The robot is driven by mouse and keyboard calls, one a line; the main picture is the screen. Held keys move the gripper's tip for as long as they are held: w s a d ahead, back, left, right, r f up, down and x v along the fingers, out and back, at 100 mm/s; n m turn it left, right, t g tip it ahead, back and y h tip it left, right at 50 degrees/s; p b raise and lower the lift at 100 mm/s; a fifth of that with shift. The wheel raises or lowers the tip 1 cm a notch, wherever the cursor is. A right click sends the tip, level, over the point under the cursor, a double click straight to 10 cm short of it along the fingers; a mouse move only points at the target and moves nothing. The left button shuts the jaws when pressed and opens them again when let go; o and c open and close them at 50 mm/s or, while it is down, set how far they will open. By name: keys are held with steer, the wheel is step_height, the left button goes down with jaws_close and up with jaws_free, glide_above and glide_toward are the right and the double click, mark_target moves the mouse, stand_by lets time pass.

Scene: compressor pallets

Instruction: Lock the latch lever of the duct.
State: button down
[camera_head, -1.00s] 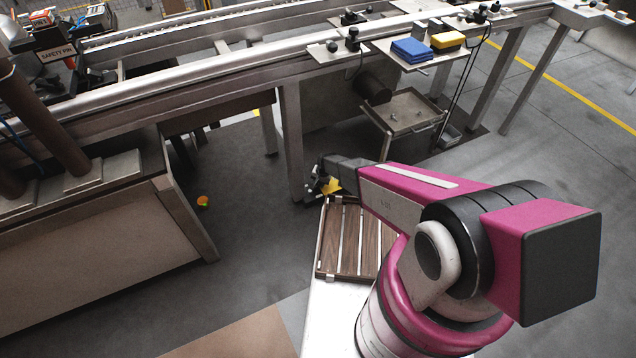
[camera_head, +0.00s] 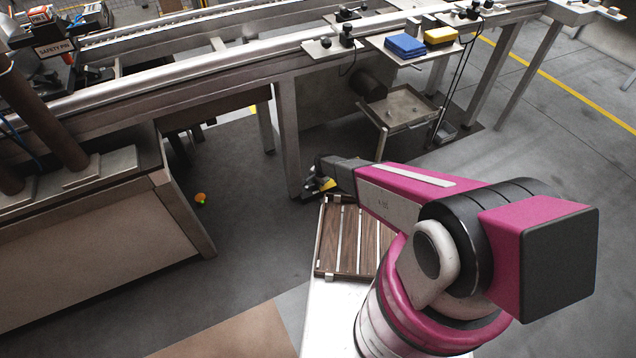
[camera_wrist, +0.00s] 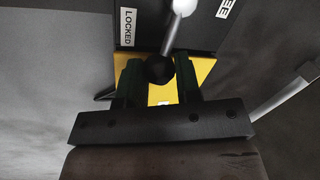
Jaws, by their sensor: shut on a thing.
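In the wrist view, the latch lever (camera_wrist: 171,38) is a grey rod with a black ball knob (camera_wrist: 160,69) at its near end and a pale round end at the top edge. My gripper (camera_wrist: 159,72) is shut on the knob, one dark finger on each side. A white LOCKED label (camera_wrist: 127,27) is on the dark panel to the left of the lever. A partly cut-off label (camera_wrist: 225,8) ending in EE is to the right. A yellow plate (camera_wrist: 207,70) lies behind the fingers. In the head view, my gripper (camera_head: 318,186) is small and the lever cannot be made out.
A slatted wooden tray (camera_head: 347,240) lies just below my gripper in the head view. The conveyor's metal leg (camera_head: 288,140) stands close to the left of it. A small wheeled tray table (camera_head: 403,108) is behind. Open floor (camera_head: 245,230) lies to the left.

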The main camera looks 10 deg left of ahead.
steer(key=shift+s+d, duration=0.1)
steer(key=shift+s, duration=0.25)
steer(key=c, duration=0.9)
jaws_free()
steer(key=shift+o, duration=0.4)
steer(key=shift+w, duration=0.1)
step_height(320, 180, up, 11)
steer(key=s+d, duration=0.1)
steer(key=shift+d+f, duration=0.15)
steer(key=shift+d, duration=0.15)
